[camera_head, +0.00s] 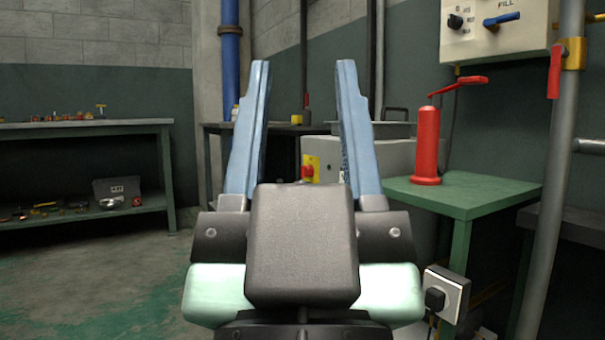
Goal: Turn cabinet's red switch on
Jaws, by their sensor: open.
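My gripper (303,88) is in the middle of the view, with its two long blue fingers spread wide and nothing between them. The red switch (308,171) sits on a yellow plate on the front of a grey cabinet (382,165). It shows between my fingers, beyond them and low, nearer the right finger. My gripper appears apart from it. The right finger and my gripper's body hide part of the cabinet. I cannot tell the switch's position.
A red cylinder (427,150) with a lever stands on a green table (468,190) at the right. A grey pipe (555,170) with a red-handled valve rises beside it. A control panel (497,28) hangs above. A workbench (85,126) stands at the left; the floor (100,270) before it is clear.

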